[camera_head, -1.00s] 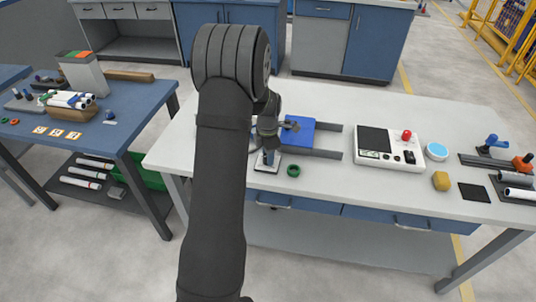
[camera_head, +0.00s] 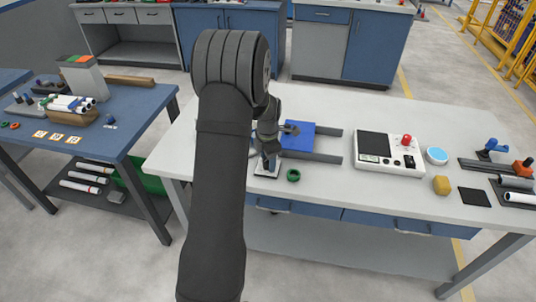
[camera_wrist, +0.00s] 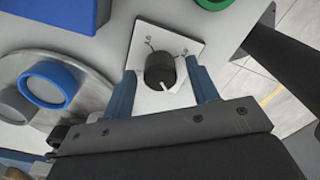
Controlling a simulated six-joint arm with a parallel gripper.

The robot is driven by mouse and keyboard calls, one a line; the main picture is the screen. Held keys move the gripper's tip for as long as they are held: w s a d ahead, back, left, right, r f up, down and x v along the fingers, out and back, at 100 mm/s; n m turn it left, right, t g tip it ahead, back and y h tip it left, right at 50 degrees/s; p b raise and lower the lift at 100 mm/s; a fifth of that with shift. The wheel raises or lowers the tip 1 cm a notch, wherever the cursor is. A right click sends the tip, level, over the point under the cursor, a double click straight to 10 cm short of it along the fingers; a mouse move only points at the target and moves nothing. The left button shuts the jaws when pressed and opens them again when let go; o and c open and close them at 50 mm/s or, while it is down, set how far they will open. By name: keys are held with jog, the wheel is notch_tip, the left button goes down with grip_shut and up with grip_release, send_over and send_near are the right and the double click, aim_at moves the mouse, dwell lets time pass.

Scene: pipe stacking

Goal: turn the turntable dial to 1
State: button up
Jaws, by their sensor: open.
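The dial is a black knob (camera_wrist: 160,68) with a white pointer mark, on a white square plate (camera_wrist: 143,50) in the wrist view. My gripper (camera_wrist: 165,82) is open, with one blue finger on each side of the knob. I cannot tell whether the fingers touch it. In the head view the plate (camera_head: 261,172) shows at the table's front edge, with my gripper (camera_head: 267,163) over it and the knob hidden. The turntable, a round grey disc (camera_wrist: 75,92), lies left of the plate in the wrist view and carries a blue ring (camera_wrist: 52,85).
A green ring (camera_head: 293,175) lies just right of the plate. A blue block (camera_head: 300,136) sits by two dark rails (camera_head: 318,157) behind it. A white control box (camera_head: 388,166) with a red knob stands further right. The table's front edge is close to the plate.

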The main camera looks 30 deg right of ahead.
notch_tip(320, 180, up, 17)
jog(key=shift+r, duration=0.2)
dwell(0.7)
notch_tip(320, 180, down, 18)
jog(key=shift+r, duration=0.2)
dwell(0.3)
